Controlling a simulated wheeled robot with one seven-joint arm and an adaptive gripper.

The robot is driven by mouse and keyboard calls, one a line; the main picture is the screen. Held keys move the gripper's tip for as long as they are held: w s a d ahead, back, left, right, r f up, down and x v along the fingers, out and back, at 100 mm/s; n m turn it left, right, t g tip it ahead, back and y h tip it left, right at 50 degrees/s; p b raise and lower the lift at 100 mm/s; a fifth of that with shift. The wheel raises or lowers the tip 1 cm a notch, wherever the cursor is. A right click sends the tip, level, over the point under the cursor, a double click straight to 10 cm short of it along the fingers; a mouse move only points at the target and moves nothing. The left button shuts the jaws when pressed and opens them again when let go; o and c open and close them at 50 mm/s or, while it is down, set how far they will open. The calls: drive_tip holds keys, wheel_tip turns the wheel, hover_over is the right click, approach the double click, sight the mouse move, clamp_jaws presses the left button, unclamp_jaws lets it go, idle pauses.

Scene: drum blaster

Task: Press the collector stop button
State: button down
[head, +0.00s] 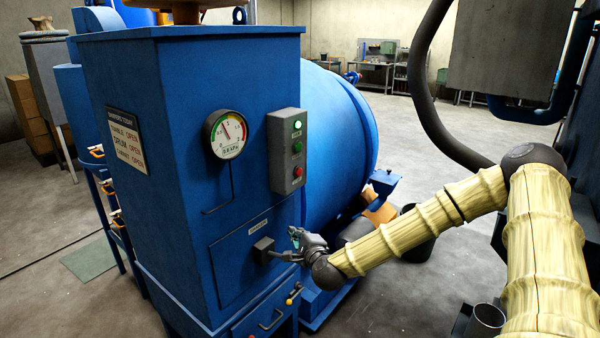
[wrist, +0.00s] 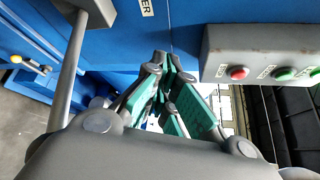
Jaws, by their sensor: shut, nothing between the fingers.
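A grey control box (head: 287,150) is mounted on the blue cabinet's right front edge. Its red button (head: 298,171) is lowest, with a green button (head: 297,147) above it and another button (head: 297,125) at the top. In the wrist view, the red button (wrist: 238,73) is right of my fingertips and a green button (wrist: 284,74) is farther right. The labels are too small to read. My gripper (head: 296,236) is shut and empty, below the control box. Its teal-padded fingers (wrist: 162,58) are together in the wrist view, apart from the red button.
A dark block with a lever (head: 264,249) sticks out of the cabinet close to my gripper's left; its rod (wrist: 70,65) shows in the wrist view. A gauge (head: 226,134) is left of the control box. A blue drum (head: 340,140) stands behind.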

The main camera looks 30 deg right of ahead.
sight(299, 172)
drive_tip(key=d+r+m+t+h+p, duration=0.1)
drive_tip(key=d+r+m+h, duration=0.4)
drive_tip(key=d+r, duration=0.7)
drive_tip(key=shift+w+d+r+m+t, duration=0.15)
drive_tip(key=shift+w+d+m+t, duration=0.15)
drive_tip(key=shift+d+m, duration=0.6)
drive_tip(key=shift+w+a, duration=0.1)
drive_tip(key=shift+a, duration=0.05)
drive_tip(key=w+a+b, duration=0.2)
drive_tip(key=w+a, duration=0.1)
drive_tip(key=w, duration=0.5)
drive_tip(key=shift+a, duration=0.2)
drive_tip(key=shift+w+a+b, duration=0.35)
drive_tip(key=shift+w+b, duration=0.4)
drive_tip(key=shift+b, duration=0.35)
idle(0.9)
drive_tip(key=shift+s, duration=0.15)
drive_tip(key=shift+s+d, duration=0.3)
drive_tip(key=shift+s, duration=0.35)
